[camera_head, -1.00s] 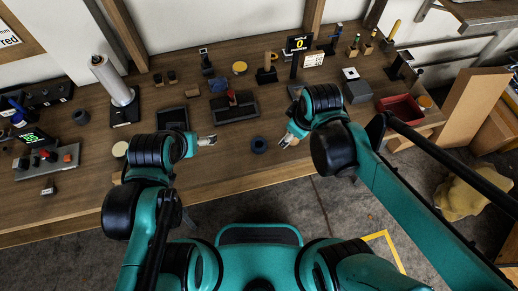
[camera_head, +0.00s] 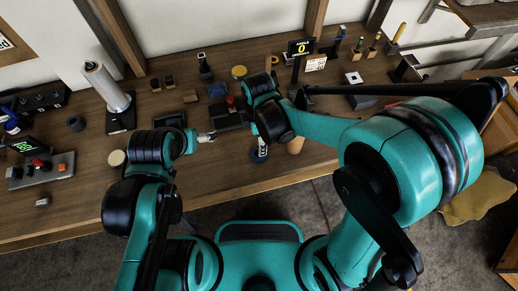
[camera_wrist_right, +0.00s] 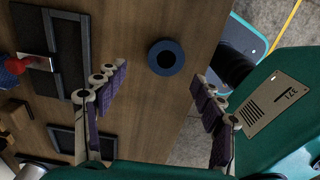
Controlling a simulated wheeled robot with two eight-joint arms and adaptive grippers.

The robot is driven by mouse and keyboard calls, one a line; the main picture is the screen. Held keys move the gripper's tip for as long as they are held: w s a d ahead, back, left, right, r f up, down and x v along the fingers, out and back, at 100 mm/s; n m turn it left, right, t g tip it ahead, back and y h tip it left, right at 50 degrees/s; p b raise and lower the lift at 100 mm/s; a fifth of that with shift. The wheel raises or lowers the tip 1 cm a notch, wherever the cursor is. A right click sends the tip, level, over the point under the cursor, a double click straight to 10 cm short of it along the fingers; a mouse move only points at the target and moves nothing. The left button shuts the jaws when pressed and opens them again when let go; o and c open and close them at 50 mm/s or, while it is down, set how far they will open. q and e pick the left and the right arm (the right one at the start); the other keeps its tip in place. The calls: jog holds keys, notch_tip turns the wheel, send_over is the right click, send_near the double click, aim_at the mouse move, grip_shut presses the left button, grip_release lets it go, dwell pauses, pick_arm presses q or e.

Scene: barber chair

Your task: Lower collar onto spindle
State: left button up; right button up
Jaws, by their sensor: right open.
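The collar, a dark blue ring (camera_head: 258,158), lies on the table near its front edge, partly covered by my right gripper (camera_head: 261,144). In the right wrist view the ring (camera_wrist_right: 166,72) shows whole, beyond and between the spread fingertips of the right gripper (camera_wrist_right: 158,76). The right gripper is open and empty, apart from the ring. A tall silver post on a black base (camera_head: 106,88), which looks like the spindle, stands upright at the left back of the table. My left gripper (camera_head: 208,137) hovers left of the ring; its jaws are too small to judge.
A dark tray (camera_head: 228,121) lies behind the left gripper. A control box with buttons (camera_head: 40,170) sits at the left.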

aim_at(259, 160)
jog(key=shift+s+f+b, duration=0.25)
jog(key=shift+f+b, duration=0.2)
jog(key=shift+f, duration=0.55)
jog(key=f+b, duration=0.1)
jog(key=f, duration=0.2)
jog(key=f+b, duration=0.1)
jog(key=f, duration=0.1)
jog(key=shift+s+d+f+b, duration=0.1)
jog(key=shift+s+f+b, duration=0.15)
jog(key=shift+f+b, duration=0.1)
jog(key=shift+r, duration=0.15)
jog(key=c, duration=1.2)
